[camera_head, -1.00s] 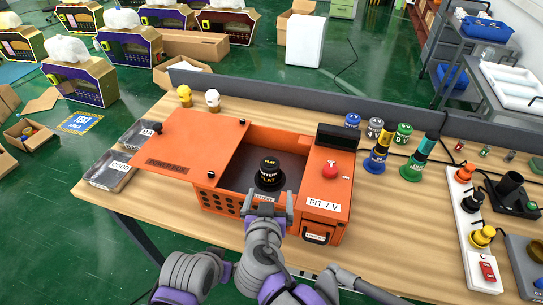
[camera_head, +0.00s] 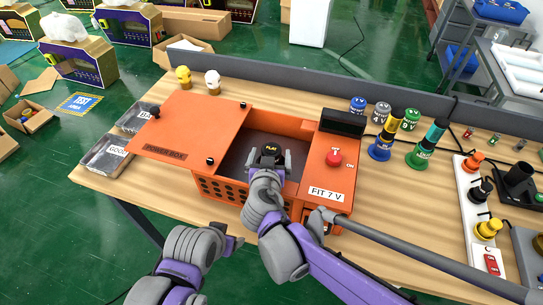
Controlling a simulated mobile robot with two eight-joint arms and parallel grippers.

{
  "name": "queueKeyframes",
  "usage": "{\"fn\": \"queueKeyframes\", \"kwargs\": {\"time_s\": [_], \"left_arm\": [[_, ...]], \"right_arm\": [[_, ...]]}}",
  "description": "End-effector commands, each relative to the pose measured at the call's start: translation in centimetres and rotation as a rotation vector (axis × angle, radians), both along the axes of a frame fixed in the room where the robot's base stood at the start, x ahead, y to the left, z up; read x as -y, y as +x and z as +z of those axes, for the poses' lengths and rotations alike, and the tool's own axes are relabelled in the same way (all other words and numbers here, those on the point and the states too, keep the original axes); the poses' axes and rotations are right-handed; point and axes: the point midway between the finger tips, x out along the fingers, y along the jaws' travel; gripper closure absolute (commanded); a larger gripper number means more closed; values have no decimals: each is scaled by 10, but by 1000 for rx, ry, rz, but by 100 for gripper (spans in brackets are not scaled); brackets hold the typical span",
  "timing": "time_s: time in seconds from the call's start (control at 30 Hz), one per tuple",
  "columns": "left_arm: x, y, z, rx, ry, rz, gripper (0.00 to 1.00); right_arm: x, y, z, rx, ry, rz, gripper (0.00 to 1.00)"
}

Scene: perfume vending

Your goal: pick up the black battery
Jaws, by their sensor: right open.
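The black battery (camera_head: 268,149) has yellow lettering on its top and stands upright inside the open orange power box (camera_head: 214,190). My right gripper (camera_head: 268,158) is over the box opening, right at the battery. Its jaws are open, with a finger showing on each side of the battery. The gripper and wrist hide the battery's lower part, so I cannot tell if the fingers touch it. My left gripper (camera_head: 231,243) is low in front of the box; only a small dark part shows and its jaws cannot be made out.
The orange lid (camera_head: 190,125) lies open to the left. A red button (camera_head: 333,158) sits on the box's right panel. Blue (camera_head: 380,148) and green (camera_head: 419,155) bases hold tall batteries at the right. A power strip (camera_head: 470,205) is farther right. Two labelled trays lie at the left.

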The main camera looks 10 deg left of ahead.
Motion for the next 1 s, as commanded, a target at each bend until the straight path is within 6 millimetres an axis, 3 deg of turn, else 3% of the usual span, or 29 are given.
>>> {"fn": "queueKeyframes", "kwargs": {"time_s": [0.13, 0.4, 0.9, 1.0], "left_arm": [[0, 0, 0, 0, 0, 0, 31], [0, 0, 0, 0, 0, 0, 31], [0, 0, 0, 0, 0, 0, 31], [0, 0, 0, 0, 0, 0, 31]], "right_arm": [[-2, 17, -7, 0, 0, -1, 0], [-3, 20, -8, 0, 0, 0, 0], [-3, 19, -8, 0, 0, 0, 88], [-3, 19, -8, 0, 0, 0, 100]]}}
